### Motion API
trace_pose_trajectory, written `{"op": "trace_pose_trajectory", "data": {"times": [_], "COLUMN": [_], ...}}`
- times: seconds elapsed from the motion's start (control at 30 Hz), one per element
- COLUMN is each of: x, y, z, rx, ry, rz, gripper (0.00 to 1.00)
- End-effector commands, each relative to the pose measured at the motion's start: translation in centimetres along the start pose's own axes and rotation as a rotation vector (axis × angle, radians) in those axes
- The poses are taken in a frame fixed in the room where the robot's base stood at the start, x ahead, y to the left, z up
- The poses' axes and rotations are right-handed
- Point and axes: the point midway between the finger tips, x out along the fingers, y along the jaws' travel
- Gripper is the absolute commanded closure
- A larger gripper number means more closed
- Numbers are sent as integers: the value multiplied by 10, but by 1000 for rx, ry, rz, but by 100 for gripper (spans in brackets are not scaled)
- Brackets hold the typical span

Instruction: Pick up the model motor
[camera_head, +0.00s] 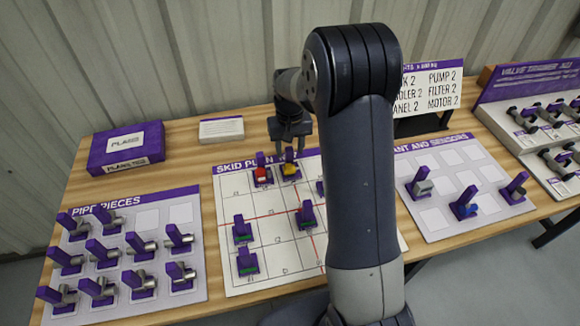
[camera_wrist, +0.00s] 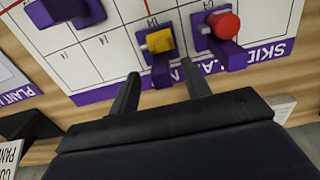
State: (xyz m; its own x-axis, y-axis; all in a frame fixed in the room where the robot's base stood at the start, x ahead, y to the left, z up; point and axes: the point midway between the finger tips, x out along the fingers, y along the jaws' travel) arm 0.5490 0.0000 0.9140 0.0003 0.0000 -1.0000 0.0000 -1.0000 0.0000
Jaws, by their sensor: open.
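No piece carries a readable motor label, so I cannot tell for sure which one is the model motor. A yellow piece (camera_head: 290,170) on a purple base with an upright purple tab stands at the back edge of the skid plan board (camera_head: 225,200). A red piece (camera_head: 261,174) on a similar base stands just left of it. My gripper (camera_head: 290,135) is open above and behind these two, pointing down. In the wrist view, the yellow piece (camera_wrist: 159,41) lies just beyond and between my fingertips (camera_wrist: 159,80), with nothing held. The red piece (camera_wrist: 224,25) is to the right.
Several green-marked pieces (camera_head: 243,230) stand on the plan. A purple box (camera_head: 125,150) and a valve trainer (camera_head: 530,110) flank the back. My arm hides part of the plan.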

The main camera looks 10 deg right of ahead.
Motion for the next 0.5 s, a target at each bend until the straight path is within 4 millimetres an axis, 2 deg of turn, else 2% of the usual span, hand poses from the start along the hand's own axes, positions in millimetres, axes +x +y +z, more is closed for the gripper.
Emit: {"op": "trace_pose_trajectory", "data": {"times": [0.1,0.2,0.47,0.5], "x": [18,27,30,30], "y": [0,0,0,0], "z": [1,0,0,0], "rx": [0,0,0,0], "ry": [-4,-1,0,0], "rz": [0,0,0,0], "gripper": [55,55,55,58]}}
